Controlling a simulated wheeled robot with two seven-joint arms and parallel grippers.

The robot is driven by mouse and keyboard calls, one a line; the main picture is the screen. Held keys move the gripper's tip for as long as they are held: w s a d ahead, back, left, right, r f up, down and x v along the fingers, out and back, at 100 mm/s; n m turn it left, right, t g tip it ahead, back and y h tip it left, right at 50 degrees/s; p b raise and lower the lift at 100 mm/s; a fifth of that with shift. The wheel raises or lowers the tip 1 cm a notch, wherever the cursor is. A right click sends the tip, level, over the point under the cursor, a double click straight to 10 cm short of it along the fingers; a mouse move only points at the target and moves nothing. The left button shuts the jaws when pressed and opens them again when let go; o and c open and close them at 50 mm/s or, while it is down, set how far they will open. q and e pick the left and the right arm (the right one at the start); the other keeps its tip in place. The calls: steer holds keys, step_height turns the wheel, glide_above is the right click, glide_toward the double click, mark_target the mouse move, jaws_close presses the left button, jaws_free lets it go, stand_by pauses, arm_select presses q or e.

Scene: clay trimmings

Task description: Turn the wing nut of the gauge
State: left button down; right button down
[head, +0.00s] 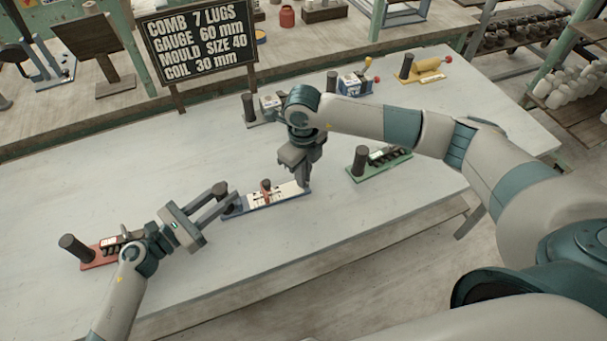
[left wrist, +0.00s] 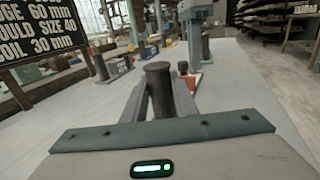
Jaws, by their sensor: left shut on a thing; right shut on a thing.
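The gauge (head: 262,201) is a long blue base on the table, with a white scale strip. A red slider (head: 267,193) with a dark knob on top stands near its middle. A dark round post rises at its left end, and it shows in the left wrist view (left wrist: 159,88). My left gripper (head: 226,198) is shut on this post, with a finger on either side. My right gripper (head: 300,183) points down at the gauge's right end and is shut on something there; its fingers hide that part. I cannot make out the wing nut.
A sign (head: 200,42) behind reads "GAUGE 60 mm" among other lines. A red-based device (head: 98,258) stands at the left and a green-based one (head: 380,168) at the right. Several more devices stand along the back. The table front is clear.

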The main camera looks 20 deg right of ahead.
steer(key=shift+m, duration=1.4)
steer(key=c, duration=1.9)
jaws_free()
steer(key=shift+r, duration=0.1)
step_height(320, 180, up, 12)
